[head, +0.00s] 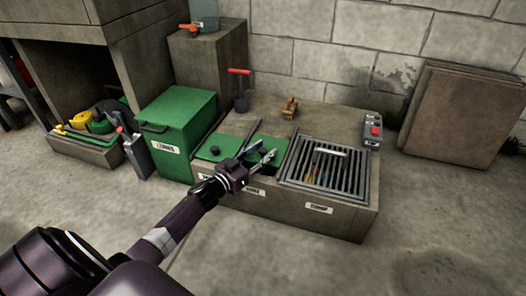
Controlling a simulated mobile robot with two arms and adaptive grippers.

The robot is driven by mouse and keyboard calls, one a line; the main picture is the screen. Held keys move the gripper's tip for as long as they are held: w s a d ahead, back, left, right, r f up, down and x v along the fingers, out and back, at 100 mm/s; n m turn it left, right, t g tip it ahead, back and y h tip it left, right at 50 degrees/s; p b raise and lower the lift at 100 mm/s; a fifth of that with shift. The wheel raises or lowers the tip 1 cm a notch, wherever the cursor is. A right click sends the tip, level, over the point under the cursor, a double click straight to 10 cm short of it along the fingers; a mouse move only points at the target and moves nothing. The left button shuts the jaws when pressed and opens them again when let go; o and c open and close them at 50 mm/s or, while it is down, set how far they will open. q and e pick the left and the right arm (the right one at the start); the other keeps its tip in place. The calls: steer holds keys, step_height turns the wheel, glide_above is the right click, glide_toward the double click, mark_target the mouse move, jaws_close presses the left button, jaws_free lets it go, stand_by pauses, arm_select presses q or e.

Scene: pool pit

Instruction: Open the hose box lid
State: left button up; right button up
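A concrete bench holds two green lids, a left one (216,148) with a dark knob and a right one (270,147). Both lie in the bench top and a dark gap shows beside the right one. Labels on the bench front are partly hidden by my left arm, so I cannot tell which lid is the hose box's. My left gripper (264,155) is over the right lid, fingers apart, with nothing visible between them. I cannot tell whether it touches the lid. My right gripper is not in view.
A tall green box (178,125) stands left of the bench. A metal grate (325,172) covers the bench's right end, with a red-button control box (372,133) behind. A red-handled tool (241,92) stands at the back. Brown boards (463,113) lean on the wall. The right floor is clear.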

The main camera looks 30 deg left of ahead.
arm_select(q)
steer(key=shift+s, duration=0.15)
steer(key=s+a, duration=0.2)
steer(key=s, duration=0.9)
steer(key=shift+s, duration=0.3)
steer(key=shift+o, duration=0.3)
